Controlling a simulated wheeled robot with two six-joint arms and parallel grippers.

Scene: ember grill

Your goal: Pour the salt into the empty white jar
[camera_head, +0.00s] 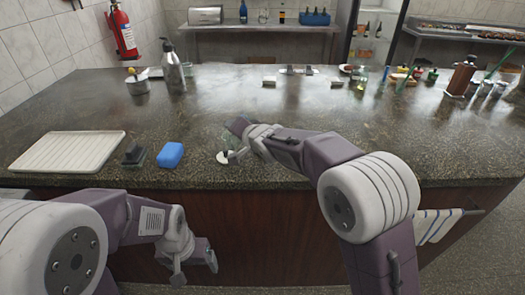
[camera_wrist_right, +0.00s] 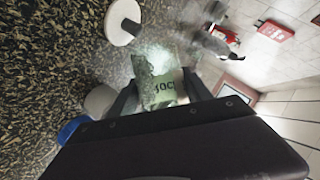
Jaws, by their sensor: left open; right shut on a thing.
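My right gripper (camera_head: 236,140) is over the front edge of the counter and is shut on a clear greenish jar (camera_wrist_right: 160,85). In the right wrist view the jar has a pale green label with dark letters and whitish contents, and it is tilted. My left gripper (camera_head: 193,264) is open and empty, low before the counter.
A blue block (camera_head: 170,155), a small dark object (camera_head: 133,155) and a ribbed white tray (camera_head: 68,151) lie left of the right gripper. Several bottles stand at the far right. The counter's middle is clear.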

